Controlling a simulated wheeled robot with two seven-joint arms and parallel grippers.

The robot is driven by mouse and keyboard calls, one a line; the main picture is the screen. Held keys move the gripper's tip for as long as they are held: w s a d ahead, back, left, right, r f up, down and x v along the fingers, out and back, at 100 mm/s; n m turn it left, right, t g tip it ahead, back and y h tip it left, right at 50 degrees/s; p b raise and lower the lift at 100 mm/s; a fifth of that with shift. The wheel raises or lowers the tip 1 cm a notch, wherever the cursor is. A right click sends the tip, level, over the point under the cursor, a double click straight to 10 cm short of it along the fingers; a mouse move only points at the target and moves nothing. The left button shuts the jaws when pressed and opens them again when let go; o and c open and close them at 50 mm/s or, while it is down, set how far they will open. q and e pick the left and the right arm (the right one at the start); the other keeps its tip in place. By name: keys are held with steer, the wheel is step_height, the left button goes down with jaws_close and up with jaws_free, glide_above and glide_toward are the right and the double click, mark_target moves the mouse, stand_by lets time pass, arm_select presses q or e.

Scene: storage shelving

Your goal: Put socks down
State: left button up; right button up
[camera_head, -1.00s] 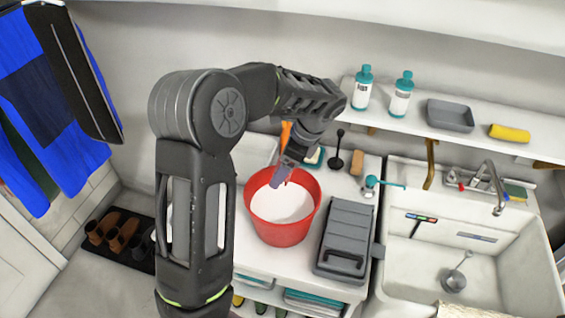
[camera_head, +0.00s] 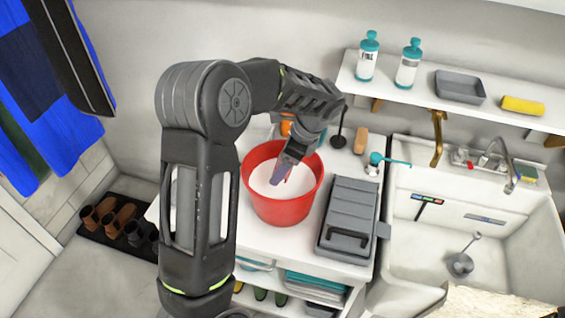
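My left arm rises at the left of centre and bends over a red bucket (camera_head: 282,212) on the white counter. My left gripper (camera_head: 284,171) points down inside the bucket's rim, over its pale inside. A small purple-grey piece shows at the gripper's tip. I cannot tell whether it is a sock or part of the fingers, nor whether the fingers are open. No socks can be clearly made out. My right gripper is not in view.
A grey case (camera_head: 348,222) stands right of the bucket, beside a white sink (camera_head: 405,262). Two teal-capped bottles (camera_head: 367,60), a grey tray (camera_head: 460,87) and a yellow cloth (camera_head: 522,105) are on the upper shelf (camera_head: 430,98). Shoes stand on a dark mat (camera_head: 92,225) at lower left.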

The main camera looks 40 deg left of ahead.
arm_select(q)
steer(key=o, duration=1.3)
step_height(320, 180, up, 7)
steer(key=p, duration=0.6)
